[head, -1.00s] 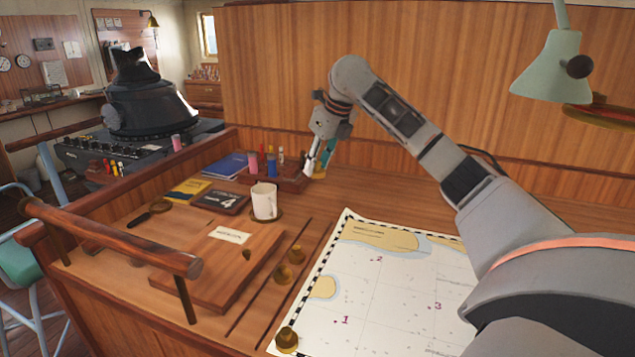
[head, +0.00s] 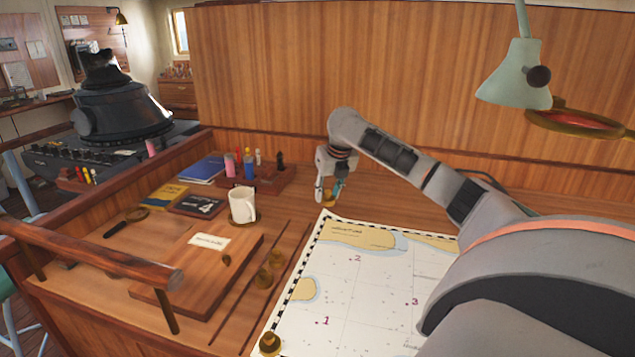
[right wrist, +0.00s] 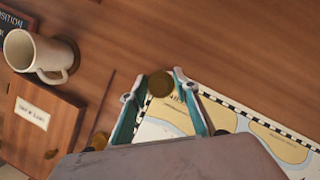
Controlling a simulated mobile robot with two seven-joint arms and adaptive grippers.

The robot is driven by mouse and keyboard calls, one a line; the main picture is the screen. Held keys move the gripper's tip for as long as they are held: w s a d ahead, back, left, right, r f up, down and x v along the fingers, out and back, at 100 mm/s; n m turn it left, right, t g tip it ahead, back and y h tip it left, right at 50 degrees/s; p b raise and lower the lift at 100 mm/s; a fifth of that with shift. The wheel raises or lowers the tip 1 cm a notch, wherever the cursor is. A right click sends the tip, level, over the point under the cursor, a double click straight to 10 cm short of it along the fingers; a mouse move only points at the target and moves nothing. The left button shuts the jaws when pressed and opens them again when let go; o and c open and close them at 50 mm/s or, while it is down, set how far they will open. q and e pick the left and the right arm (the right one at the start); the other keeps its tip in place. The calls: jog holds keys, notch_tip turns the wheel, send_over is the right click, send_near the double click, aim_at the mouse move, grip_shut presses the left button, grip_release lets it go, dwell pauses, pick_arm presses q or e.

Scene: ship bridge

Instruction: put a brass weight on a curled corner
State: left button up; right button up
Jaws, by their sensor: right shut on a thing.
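The paper chart (head: 335,290) lies on the desk; its far left corner is just below my right gripper. My right gripper (head: 329,197) points down, shut on a brass weight (right wrist: 161,83) held between its fingertips. In the right wrist view the gripper (right wrist: 163,84) has the chart (right wrist: 215,112) beneath and to the right of it. I cannot tell whether the weight touches the chart, or how much that corner curls. Another brass weight (head: 269,343) sits on the near left corner. My left gripper is out of view.
A white mug (head: 242,205) stands on a coaster left of the gripper. Behind it is a pen holder (head: 270,181) with markers. A wooden board (head: 200,270), books (head: 165,196) and a magnifier (head: 127,221) lie left. A green lamp (head: 515,75) hangs at upper right.

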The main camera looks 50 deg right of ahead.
jog(key=shift+f, duration=3.15)
jog(key=shift+f, duration=0.4)
jog(key=o, duration=1.4)
jog(key=shift+c, duration=0.2)
jog(key=v, duration=1.1)
jog(key=shift+s+r, duration=0.25)
jog(key=shift+r, duration=0.25)
jog(key=shift+a, duration=0.1)
